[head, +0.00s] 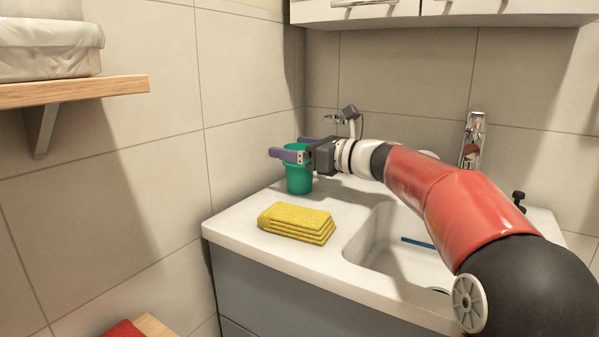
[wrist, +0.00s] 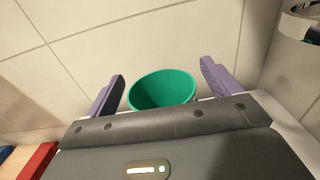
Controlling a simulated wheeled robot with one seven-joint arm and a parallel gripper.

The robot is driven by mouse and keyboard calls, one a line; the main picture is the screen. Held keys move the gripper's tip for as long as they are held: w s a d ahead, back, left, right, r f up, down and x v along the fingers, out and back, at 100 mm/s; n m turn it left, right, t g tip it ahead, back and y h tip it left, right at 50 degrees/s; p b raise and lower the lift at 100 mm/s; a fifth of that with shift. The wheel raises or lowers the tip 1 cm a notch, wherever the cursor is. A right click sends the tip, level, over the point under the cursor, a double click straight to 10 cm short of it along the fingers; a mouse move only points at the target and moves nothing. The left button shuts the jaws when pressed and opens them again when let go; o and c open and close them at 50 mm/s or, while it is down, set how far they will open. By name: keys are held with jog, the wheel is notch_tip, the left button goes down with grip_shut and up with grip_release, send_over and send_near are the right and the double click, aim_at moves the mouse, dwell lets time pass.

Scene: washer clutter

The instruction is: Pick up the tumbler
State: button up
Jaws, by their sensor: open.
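The green tumbler (head: 299,180) stands upright on the white counter, in the corner by the left wall. My gripper (head: 290,148) is at the height of the tumbler's upper part, with its purple fingers open. In the wrist view, the tumbler's round rim (wrist: 162,90) shows between the two spread fingers of my gripper (wrist: 161,82), with gaps at both sides. The tumbler's lower part is hidden in the wrist view by the gripper body. I see no clear contact between the fingers and the tumbler.
A stack of folded yellow cloths (head: 297,222) lies in front of the tumbler on the counter (head: 235,228). The sink basin (head: 385,238), with a blue item (head: 417,242) in it, lies to the right. A wooden shelf (head: 75,91) juts out at left.

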jog(key=shift+w+a, duration=0.3)
jog(key=shift+a, duration=0.1)
jog(key=c, duration=1.3)
